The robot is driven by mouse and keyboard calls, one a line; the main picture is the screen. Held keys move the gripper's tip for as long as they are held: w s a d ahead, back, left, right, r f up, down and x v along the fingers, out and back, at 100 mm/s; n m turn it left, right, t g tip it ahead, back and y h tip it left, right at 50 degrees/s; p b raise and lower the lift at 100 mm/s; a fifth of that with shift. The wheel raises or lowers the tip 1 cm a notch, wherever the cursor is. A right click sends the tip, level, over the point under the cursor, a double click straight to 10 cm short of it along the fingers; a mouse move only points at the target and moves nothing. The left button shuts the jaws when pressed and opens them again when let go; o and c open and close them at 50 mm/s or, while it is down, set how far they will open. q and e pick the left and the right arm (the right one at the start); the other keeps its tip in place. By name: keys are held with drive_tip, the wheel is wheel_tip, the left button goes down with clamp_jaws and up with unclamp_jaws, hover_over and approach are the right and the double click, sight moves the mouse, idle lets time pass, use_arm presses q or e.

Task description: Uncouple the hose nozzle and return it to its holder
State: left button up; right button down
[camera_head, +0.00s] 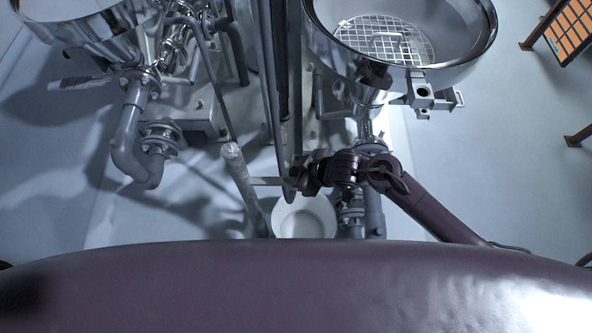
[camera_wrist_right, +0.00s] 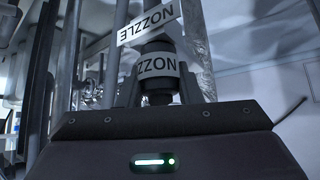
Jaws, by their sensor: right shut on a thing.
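In the right wrist view, the hose nozzle (camera_wrist_right: 157,68) is a dark upright cylinder with white bands lettered "NOZZLE". My right gripper (camera_wrist_right: 158,95) is shut on it, with one finger on each side. In the head view, my right arm comes in from the right and its gripper (camera_head: 304,178) is beside the lower ends of upright grey pipes. The nozzle cannot be made out clearly there. I cannot tell whether the nozzle is coupled to anything, and I cannot pick out its holder. My left gripper is not in view.
A steel hopper with a grate (camera_head: 382,42) stands at the upper right, another hopper (camera_head: 85,28) at the upper left. A foil-wrapped pipe (camera_head: 242,178) stands left of my gripper. A white round container (camera_head: 303,222) is below it. Bent grey piping (camera_head: 128,140) is farther left. Floor at right is open.

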drive_tip(key=shift+f, duration=0.15)
drive_tip(key=c, duration=0.9)
unclamp_jaws()
drive_tip(key=shift+c, duration=0.2)
drive_tip(key=shift+o, duration=0.4)
drive_tip(key=o, duration=0.4)
drive_tip(key=p+v, duration=0.6)
